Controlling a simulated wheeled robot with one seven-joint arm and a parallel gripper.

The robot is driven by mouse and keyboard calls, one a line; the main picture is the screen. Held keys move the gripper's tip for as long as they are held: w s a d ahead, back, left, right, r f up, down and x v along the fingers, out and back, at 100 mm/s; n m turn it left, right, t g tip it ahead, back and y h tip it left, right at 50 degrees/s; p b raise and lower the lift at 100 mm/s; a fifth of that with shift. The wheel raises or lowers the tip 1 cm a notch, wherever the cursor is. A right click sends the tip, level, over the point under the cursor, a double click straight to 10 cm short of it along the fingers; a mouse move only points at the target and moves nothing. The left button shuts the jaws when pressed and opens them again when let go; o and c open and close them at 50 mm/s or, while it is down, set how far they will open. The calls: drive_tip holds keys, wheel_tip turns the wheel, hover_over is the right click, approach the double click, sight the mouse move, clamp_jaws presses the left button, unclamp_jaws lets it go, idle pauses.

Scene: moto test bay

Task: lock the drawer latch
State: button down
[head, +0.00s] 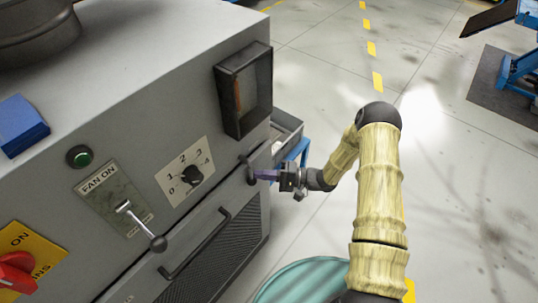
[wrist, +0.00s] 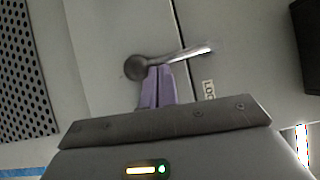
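The drawer latch (wrist: 190,52) shows in the wrist view as a round dark hub with a slim metal lever reaching right, across the seam. In the head view the latch (head: 246,164) is a small dark piece on the cabinet front, partly hidden by my gripper. My gripper (wrist: 157,68) has its two purple fingers together, with only a thin line between them. Their tips are at the lever's lower edge beside the hub; I cannot tell whether they touch it. My gripper also shows in the head view (head: 262,175). The drawer (head: 160,278) has a dark bar handle (head: 197,244) and looks closed.
A partly hidden label starting "LOC" (wrist: 208,90) is beside the seam. The grey cabinet (head: 150,60) carries a rotary dial (head: 191,175), a fan lever (head: 140,226), a red switch (head: 15,272) and a dark framed window (head: 245,88). Open floor (head: 320,75) lies right of it.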

drive_tip(key=w+d+b, duration=0.2)
drive_tip(key=d+b, duration=0.1)
drive_tip(key=d, duration=1)
drive_tip(key=shift+b, duration=0.3)
drive_tip(key=shift+a, duration=0.1)
